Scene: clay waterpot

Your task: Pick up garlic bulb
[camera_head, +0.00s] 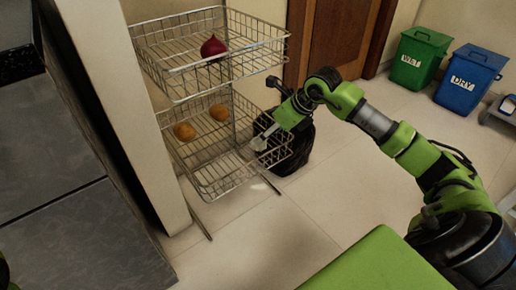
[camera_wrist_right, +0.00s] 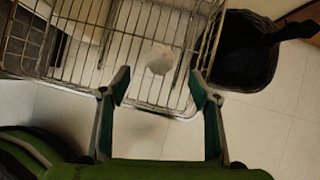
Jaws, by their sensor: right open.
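The garlic bulb (camera_wrist_right: 160,59) shows in the right wrist view as a pale, rounded thing at the wire basket, just beyond the fingertips and between their lines. It is blurred, and I cannot make it out clearly in the head view. My right gripper (camera_wrist_right: 160,84) is open and empty, its two fingers spread at the near edge of the basket, apart from the bulb. In the head view the right gripper (camera_head: 259,150) is over the right end of the lower wire basket (camera_head: 222,184). My left gripper is not in view.
Two brown onions or potatoes (camera_head: 184,131) (camera_head: 219,112) lie in the lower basket. A red onion (camera_head: 213,46) lies in the upper basket (camera_head: 175,68). A black bin bag (camera_head: 297,150) stands close behind my right gripper. Open floor lies in front of the rack.

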